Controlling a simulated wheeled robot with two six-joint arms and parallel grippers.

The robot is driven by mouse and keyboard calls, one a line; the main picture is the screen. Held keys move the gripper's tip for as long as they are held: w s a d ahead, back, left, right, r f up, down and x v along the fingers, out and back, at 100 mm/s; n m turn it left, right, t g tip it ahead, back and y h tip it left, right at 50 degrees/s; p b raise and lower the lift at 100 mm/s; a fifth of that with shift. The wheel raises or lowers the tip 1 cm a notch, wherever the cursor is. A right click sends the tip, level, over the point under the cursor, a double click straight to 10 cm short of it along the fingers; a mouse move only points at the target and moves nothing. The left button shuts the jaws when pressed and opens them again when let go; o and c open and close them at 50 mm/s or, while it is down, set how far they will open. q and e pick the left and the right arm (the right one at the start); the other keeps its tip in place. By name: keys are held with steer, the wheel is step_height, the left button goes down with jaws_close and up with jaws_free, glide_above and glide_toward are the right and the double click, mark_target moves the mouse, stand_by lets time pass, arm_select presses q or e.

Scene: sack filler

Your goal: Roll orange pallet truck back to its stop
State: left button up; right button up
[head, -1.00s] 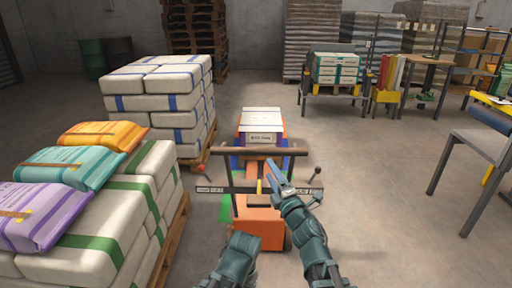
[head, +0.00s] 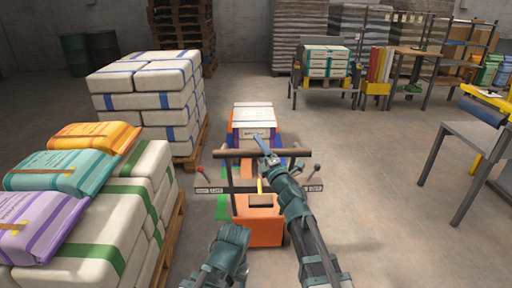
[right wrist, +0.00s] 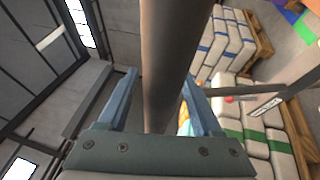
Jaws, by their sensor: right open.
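The orange pallet truck (head: 258,232) stands in the middle of the head view, with a brown crossbar handle (head: 232,153) on top. It carries a white box-like load (head: 254,118) at its far end. My right gripper (head: 262,146) is at the crossbar, right of its middle. In the right wrist view the bar (right wrist: 172,50) runs between the open fingers of the gripper (right wrist: 160,80), which are not closed on it. My left arm shows low in the head view, but its fingers cannot be seen. The stop cannot be made out.
Left of the truck are a pallet of white sacks with blue bands (head: 150,95) and a nearer green-banded stack (head: 95,235) with coloured sacks on top. A lower bar with labels and levers (head: 312,178) crosses the truck. A grey table (head: 465,150) stands right. Floor between is clear.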

jaws_close()
steer(key=shift+s, duration=0.1)
stand_by(1.2)
